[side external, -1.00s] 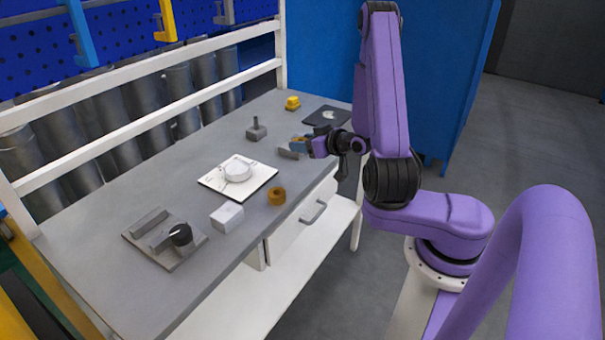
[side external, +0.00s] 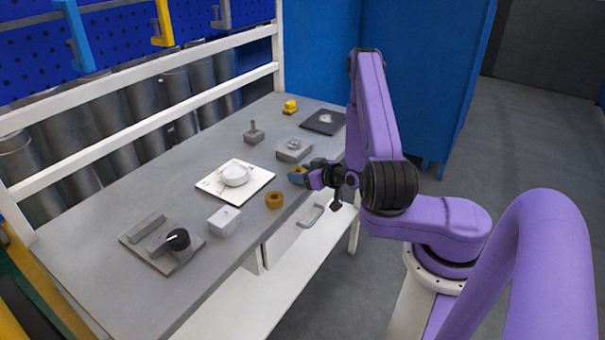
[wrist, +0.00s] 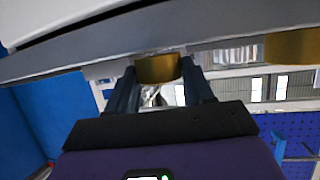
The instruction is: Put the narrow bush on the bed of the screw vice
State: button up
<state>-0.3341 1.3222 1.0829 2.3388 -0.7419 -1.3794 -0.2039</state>
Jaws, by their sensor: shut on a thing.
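My gripper (side external: 301,172) is shut on a brass-coloured bush (wrist: 157,68), which sits between the two fingertips in the wrist view. In the side view this bush (side external: 296,170) is partly hidden by the fingers, near the bench's front edge. A second brass-coloured bush (side external: 275,200) stands on the bench to the left of my gripper; a brass piece (wrist: 292,46) also shows at the wrist view's upper right. I cannot tell surely from size which bush is the narrow one. The screw vice (side external: 135,238), a grey plate with jaws and a black knob, lies at the bench's near left, its bed empty.
Between my gripper and the vice are a white plate with a round white part (side external: 235,175) and a pale block (side external: 224,220). A grey block with a raised top (side external: 293,150), a grey post (side external: 254,134), a yellow piece (side external: 290,106) and a dark plate (side external: 322,122) stand farther back.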

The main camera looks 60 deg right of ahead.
jog(key=shift+f, duration=0.25)
jog(key=o, duration=1.3)
jog(key=shift+c, duration=0.2)
jog(key=d+v, duration=0.1)
jog(key=v, duration=0.5)
jog(key=shift+a, duration=0.4)
jog(key=shift+o, duration=0.5)
jog(key=shift+v, duration=0.75)
